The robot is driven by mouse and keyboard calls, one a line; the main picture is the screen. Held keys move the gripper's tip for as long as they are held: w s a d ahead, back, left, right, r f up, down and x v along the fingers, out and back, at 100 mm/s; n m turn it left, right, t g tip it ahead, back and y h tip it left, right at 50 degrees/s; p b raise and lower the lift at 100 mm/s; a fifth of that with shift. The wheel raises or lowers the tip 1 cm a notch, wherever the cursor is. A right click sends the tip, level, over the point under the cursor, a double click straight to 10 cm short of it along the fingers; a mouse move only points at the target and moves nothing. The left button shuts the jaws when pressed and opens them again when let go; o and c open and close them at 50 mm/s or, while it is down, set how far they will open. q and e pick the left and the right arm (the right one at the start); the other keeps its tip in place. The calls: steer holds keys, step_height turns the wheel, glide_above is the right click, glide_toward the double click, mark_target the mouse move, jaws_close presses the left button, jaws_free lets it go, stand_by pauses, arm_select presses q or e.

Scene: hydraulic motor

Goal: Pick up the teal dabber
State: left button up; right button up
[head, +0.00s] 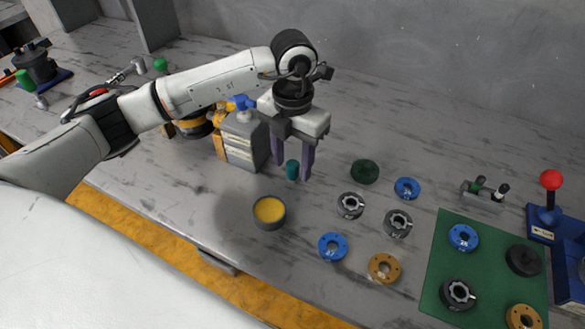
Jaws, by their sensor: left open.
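My right gripper is out of view.
A round tin of yellow paste (269,210) stands in front of the dabber. A grey box (243,142) is close behind left. Several rings and a dark green disc (365,171) lie to the right, by a green mat (440,262). A red-knobbed lever (551,182) stands far right.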

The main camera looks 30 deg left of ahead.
arm_select(q)
steer(key=shift+f, duration=0.65)
jaws_close()
